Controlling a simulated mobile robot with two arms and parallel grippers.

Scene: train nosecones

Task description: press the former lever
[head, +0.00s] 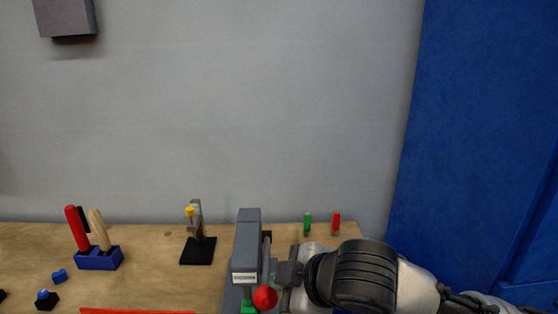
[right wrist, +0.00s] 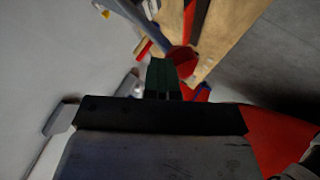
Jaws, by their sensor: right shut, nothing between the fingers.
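The former is a grey upright machine (head: 247,245) with a white label, at the front edge of the bench in the head view. Its lever is a grey rod ending in a red ball knob (head: 265,297). In the right wrist view the red knob (right wrist: 182,60) and the rod (right wrist: 145,24) lie just beyond my fingertips. My right gripper (right wrist: 163,80) is shut and empty, close beside the knob; I cannot tell whether it touches. In the head view it comes in from the right, fingers partly hidden. My left gripper is not in view.
The wooden bench (head: 140,285) holds a blue tool holder (head: 98,259), a black-based stand (head: 198,251) and small green (head: 307,223) and red (head: 336,222) pieces. A grey wall stands behind, a blue panel (head: 480,150) at right. A green part (head: 248,307) sits under the former.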

